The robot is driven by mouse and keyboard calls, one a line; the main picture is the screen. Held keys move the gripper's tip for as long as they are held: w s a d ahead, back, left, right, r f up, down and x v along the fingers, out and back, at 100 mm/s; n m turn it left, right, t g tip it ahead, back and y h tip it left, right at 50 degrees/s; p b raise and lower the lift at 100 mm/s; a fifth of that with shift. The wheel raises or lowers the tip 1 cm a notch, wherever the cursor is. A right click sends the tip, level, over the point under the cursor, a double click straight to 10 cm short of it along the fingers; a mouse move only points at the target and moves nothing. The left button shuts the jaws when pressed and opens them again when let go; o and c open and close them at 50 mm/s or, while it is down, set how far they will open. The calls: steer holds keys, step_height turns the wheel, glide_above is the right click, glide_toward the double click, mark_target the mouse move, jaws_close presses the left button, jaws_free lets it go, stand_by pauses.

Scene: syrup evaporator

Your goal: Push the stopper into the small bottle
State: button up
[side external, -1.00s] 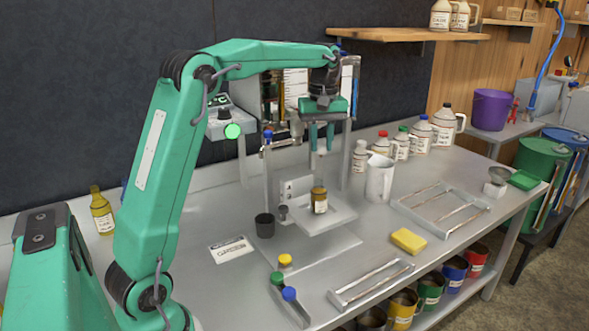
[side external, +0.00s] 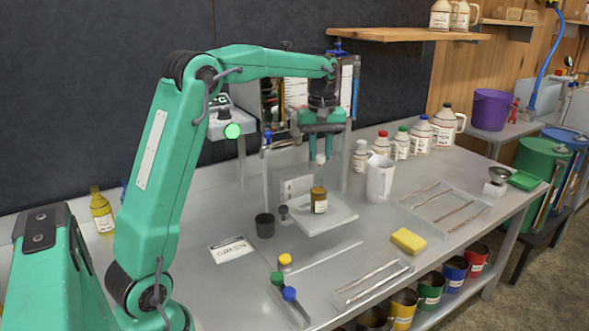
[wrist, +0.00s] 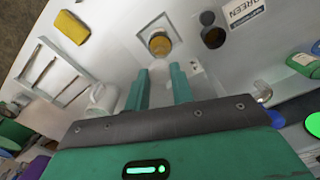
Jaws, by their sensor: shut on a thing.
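The small amber bottle (side external: 319,203) with a pale label stands upright on a white platform (side external: 340,218) in the side view. From above it is the round amber shape (wrist: 160,43) in the wrist view. My gripper (side external: 320,156) points down above the bottle, its two green fingers shut on the pale stopper (side external: 320,159).
A dark cup (side external: 265,225) stands left of the platform, and a white jug (side external: 380,180) stands to its right. A yellow sponge (side external: 408,240), a metal rack (side external: 445,208) and several capped bottles surround the work. Upright posts of a stand rise behind my gripper.

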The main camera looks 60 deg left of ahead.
steer(key=shift+f, duration=1.1)
steer(key=shift+f, duration=1.05)
stand_by(3.1)
steer(key=o, duration=1.3)
steer(key=shift+r, duration=0.2)
steer(key=shift+r, duration=1.85)
steer(key=shift+r, duration=0.15)
